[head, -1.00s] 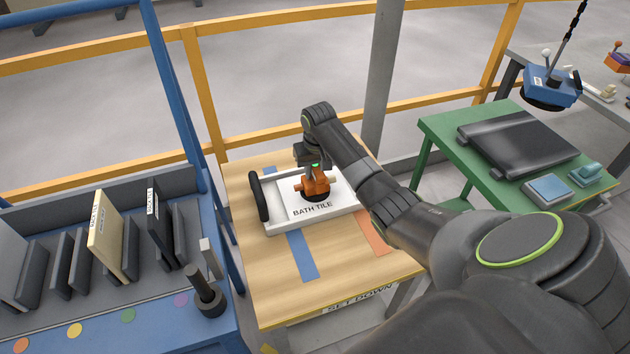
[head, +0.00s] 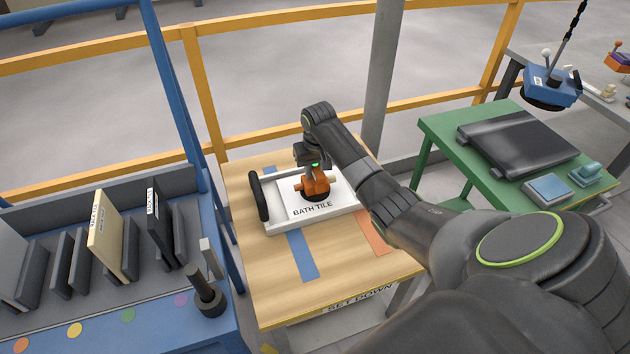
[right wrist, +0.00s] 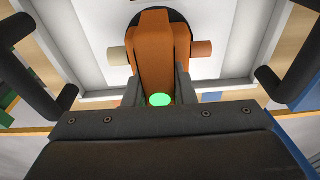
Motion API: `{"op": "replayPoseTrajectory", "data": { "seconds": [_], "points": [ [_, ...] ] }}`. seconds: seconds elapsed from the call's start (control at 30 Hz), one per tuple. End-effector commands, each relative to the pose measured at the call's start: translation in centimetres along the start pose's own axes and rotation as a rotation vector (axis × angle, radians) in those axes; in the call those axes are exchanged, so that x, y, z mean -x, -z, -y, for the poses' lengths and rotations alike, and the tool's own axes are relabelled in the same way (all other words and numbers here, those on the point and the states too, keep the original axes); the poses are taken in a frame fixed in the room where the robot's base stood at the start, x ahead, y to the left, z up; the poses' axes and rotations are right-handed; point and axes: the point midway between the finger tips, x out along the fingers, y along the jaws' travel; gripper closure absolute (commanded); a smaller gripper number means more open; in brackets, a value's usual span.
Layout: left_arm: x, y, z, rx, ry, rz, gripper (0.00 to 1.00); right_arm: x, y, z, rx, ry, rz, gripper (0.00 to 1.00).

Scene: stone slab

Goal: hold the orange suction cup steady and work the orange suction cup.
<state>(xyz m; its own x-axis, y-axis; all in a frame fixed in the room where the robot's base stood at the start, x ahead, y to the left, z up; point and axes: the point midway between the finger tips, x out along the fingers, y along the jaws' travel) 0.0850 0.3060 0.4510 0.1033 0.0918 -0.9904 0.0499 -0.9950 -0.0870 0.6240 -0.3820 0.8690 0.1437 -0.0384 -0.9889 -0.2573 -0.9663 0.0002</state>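The orange suction cup (head: 317,187) sits on the white tile labelled BATH TILE (head: 338,204), its dark pad against the tile face. My right gripper (head: 313,168) reaches down from above and is shut on the cup's orange body. In the right wrist view the two fingers (right wrist: 160,88) lie on either side of the orange body (right wrist: 163,45), with a green light between them. A pale stub and a brown stub stick out from the body's sides. The tile lies in a white frame with dark handles (head: 259,196). My left gripper is not in view.
The wooden SET DOWN table (head: 270,270) has a blue strip and an orange strip. A blue rack (head: 150,325) with upright slabs stands at left. A green table (head: 480,182) with a black slab is at right. A blue lifting device (head: 550,86) hangs beyond it.

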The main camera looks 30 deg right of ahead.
Motion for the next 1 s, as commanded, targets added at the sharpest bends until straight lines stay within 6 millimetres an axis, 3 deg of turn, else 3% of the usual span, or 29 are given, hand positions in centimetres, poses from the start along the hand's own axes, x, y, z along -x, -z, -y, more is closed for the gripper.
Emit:
{"op": "replayPoseTrajectory", "data": {
  "seconds": [0.03,0.2,0.57,0.73,1.0],
  "points": [
    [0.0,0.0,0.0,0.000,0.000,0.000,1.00,0.1,0.1,0.0,0.000,0.000,-0.003,0.73],
    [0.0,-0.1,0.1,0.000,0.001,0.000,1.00,0.1,0.1,0.0,0.000,0.000,-0.002,0.51],
    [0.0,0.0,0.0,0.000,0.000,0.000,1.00,0.6,0.1,0.0,0.000,0.000,-0.001,0.51],
    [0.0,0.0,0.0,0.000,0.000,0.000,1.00,3.0,0.1,-0.1,0.001,-0.002,-0.005,0.51],
    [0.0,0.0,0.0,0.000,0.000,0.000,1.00,8.9,0.1,0.0,0.001,-0.001,-0.006,0.51]
  ]
}}
